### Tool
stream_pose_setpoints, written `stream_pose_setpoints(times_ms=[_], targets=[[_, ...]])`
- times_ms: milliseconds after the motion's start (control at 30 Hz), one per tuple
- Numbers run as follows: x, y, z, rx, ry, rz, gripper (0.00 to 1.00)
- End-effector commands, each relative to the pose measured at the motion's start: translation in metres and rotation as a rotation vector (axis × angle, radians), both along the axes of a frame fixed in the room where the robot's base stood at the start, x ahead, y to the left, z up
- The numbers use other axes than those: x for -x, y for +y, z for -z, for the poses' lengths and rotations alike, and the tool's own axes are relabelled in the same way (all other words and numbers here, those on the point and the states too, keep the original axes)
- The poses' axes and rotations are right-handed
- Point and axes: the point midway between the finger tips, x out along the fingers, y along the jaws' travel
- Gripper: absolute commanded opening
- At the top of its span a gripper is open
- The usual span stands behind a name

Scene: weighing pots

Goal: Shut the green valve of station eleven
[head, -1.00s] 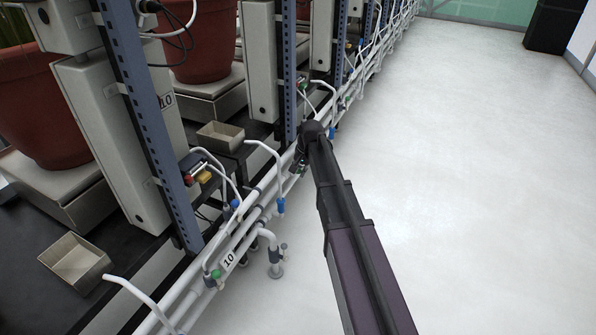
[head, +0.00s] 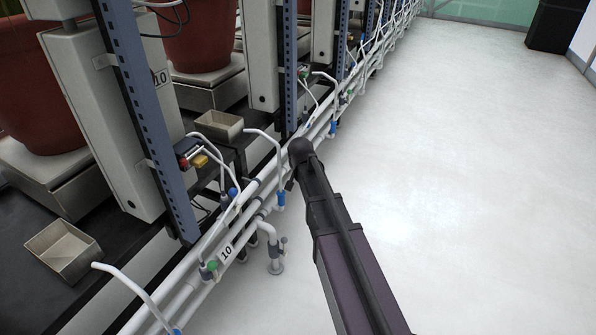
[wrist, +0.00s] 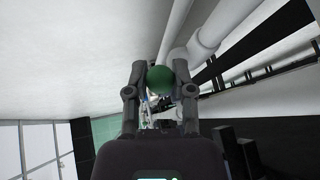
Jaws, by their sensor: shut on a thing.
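In the wrist view, my gripper (wrist: 160,80) has its two fingers on either side of a round green valve knob (wrist: 160,79), shut on it. White pipes run close beside the knob. In the head view, my arm reaches to the pipe rack, and its end (head: 294,182) is by the pipes beyond the station ten plate; the fingers and the held knob are hidden there. No number eleven plate shows. Another green valve (head: 212,265) sits beside the plate marked 10 (head: 227,253).
White pipes (head: 262,196) with blue fittings run along the rack. Blue-grey posts (head: 150,130), pale boxes and red pots (head: 40,85) stand to the left. The pale floor (head: 450,150) at right is clear.

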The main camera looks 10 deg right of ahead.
Motion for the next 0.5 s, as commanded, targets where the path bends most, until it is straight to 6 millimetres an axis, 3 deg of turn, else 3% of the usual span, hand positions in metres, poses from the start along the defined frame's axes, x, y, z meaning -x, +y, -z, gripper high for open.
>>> stream_pose_setpoints(times_ms=[300, 333, 400, 433, 500], targets=[[-0.0008, 0.0007, 0.0001, 0.001, -0.001, -0.001, 0.00], [-0.0008, 0.0007, 0.0001, 0.001, -0.001, -0.001, 0.41], [-0.0007, 0.0007, 0.0002, 0.001, -0.001, -0.001, 0.61], [-0.0006, 0.0006, 0.0001, 0.001, -0.001, -0.001, 0.66], [-0.0005, 0.0006, 0.0001, 0.001, -0.001, -0.001, 0.66]])
